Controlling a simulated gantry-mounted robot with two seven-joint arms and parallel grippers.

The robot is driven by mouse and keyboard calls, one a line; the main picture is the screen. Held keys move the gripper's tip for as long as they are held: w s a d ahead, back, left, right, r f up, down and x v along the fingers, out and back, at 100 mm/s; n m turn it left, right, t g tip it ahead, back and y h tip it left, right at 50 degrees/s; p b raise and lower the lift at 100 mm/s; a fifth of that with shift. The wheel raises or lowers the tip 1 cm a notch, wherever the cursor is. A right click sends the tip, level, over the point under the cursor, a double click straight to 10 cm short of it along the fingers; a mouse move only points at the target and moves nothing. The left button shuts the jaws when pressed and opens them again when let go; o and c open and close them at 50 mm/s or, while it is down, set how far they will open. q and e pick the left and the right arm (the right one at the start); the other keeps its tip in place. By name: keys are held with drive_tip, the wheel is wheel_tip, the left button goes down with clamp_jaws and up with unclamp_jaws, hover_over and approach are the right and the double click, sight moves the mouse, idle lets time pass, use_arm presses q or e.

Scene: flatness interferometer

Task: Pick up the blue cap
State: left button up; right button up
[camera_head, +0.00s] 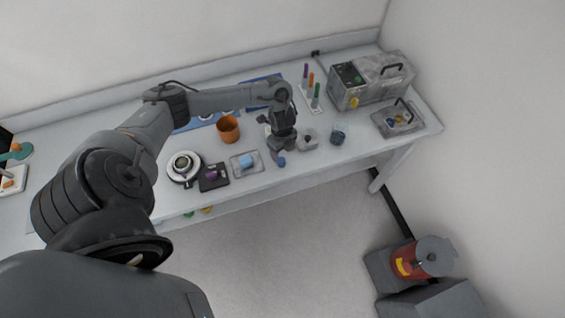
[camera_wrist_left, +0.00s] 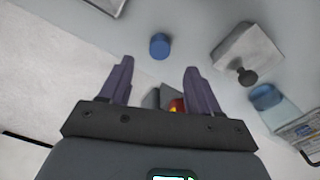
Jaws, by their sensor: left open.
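The blue cap (camera_head: 281,161) is a small short cylinder on the white table near its front edge. In the left wrist view the blue cap (camera_wrist_left: 160,46) lies just past the gap between my fingers and is not between them. My left gripper (camera_head: 281,148) hangs over the table close by the cap. In the left wrist view my left gripper (camera_wrist_left: 158,65) has its two purple-grey fingers spread apart with nothing between the tips. In the head view the fingertips are hard to make out. My right gripper does not show.
A clear tray with a light blue block (camera_head: 246,161) stands left of the cap. A pale square block with a dark knob (camera_head: 307,138) and a blue-tinted glass beaker (camera_head: 338,134) stand to the right. An orange cup (camera_head: 228,129) is behind left. The table's front edge is close.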

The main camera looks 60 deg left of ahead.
sight(281, 160)
use_arm(q)
drive_tip(key=shift+s+a+f, duration=0.1)
drive_tip(key=shift+a+f, duration=0.05)
drive_tip(key=shift+f, duration=3.55)
drive_tip(key=c, duration=1.1)
drive_tip(key=shift+r, duration=0.1)
